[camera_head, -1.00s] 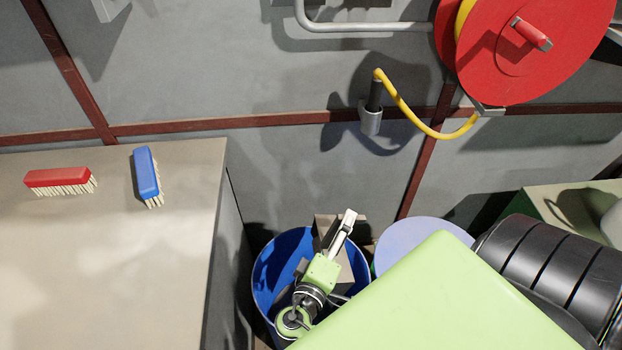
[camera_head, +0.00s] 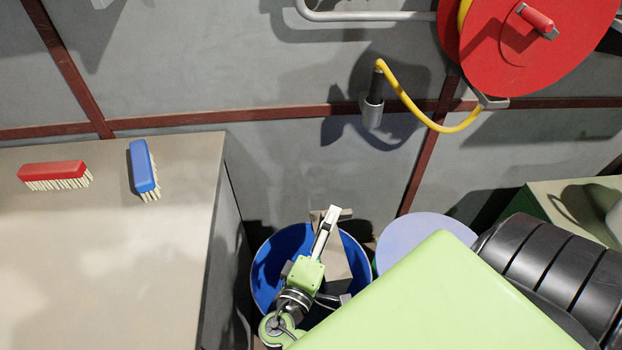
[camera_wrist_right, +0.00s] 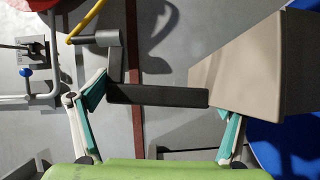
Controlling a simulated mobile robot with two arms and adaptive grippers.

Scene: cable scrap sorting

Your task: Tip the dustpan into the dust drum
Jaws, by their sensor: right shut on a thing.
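The dustpan, with a grey-beige pan (camera_head: 338,260) and a black handle, is over the mouth of the blue drum (camera_head: 262,268) in the head view. My right gripper (camera_head: 325,232) is beside it, above the drum. In the right wrist view the black handle (camera_wrist_right: 150,95) spans between the teal finger pads of my right gripper (camera_wrist_right: 165,100), which is shut on it. The pan (camera_wrist_right: 250,70) juts out to the right there, beside the blue drum (camera_wrist_right: 285,155). Whether anything lies in the pan or drum cannot be told. My left gripper is not in view.
A bench (camera_head: 100,250) at left carries a red brush (camera_head: 52,170) and a blue brush (camera_head: 143,170). A round pale-lilac lid or top (camera_head: 410,235) is right of the drum. A red reel (camera_head: 535,45) with a yellow hose (camera_head: 415,112) hangs on the wall behind.

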